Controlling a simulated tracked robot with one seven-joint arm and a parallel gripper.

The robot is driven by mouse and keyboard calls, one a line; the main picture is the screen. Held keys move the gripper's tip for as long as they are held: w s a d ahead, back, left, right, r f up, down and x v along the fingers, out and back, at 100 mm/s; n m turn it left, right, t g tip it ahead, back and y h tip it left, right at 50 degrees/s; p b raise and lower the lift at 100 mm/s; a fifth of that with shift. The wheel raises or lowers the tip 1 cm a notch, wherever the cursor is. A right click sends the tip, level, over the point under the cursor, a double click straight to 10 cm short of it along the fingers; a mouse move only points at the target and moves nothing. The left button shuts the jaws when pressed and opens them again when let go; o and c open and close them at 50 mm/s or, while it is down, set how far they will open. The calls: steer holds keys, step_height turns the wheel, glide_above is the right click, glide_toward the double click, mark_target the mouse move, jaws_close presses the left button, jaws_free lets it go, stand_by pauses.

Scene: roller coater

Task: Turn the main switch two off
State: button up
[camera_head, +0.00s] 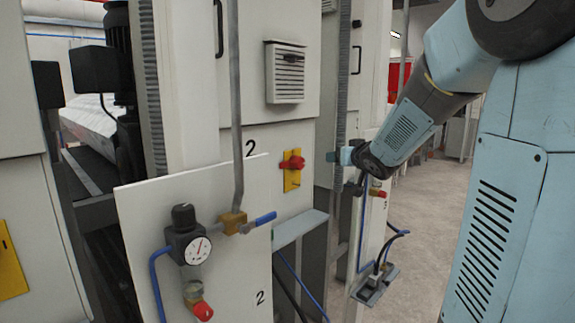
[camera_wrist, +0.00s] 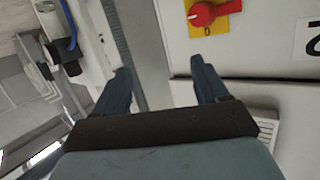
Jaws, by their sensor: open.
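The main switch two is a red rotary knob (camera_head: 292,163) on a yellow plate (camera_head: 292,181), on the pale cabinet front beside a black "2". In the wrist view the red knob (camera_wrist: 204,14) and its yellow plate (camera_wrist: 228,6) show at the top edge, partly cut off. My gripper (camera_head: 335,157) is to the right of the switch in the head view, apart from it. In the wrist view my gripper (camera_wrist: 160,75) has its two dark fingers spread wide with nothing between them. The knob lies beyond the tip of the right finger.
A white panel (camera_head: 200,230) with a pressure gauge (camera_head: 198,251), a blue-handled valve (camera_head: 262,220) and a red knob (camera_head: 202,311) stands at the front. A vertical grey pipe (camera_head: 236,100) rises from it. A vent box (camera_head: 285,72) is above the switch. Open floor (camera_head: 430,220) lies to the right.

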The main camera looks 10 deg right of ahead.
mark_target(302, 164)
steer(key=w+f+n+y, duration=0.2)
steer(key=w+f+y, duration=0.35)
steer(key=y, duration=0.45)
steer(key=x, duration=1.4)
steer(key=shift+s+a+f, duration=0.25)
steer(key=shift+a+f, duration=0.05)
steer(key=shift+f, duration=0.05)
steer(key=shift+n, duration=0.3)
steer(key=c, duration=1)
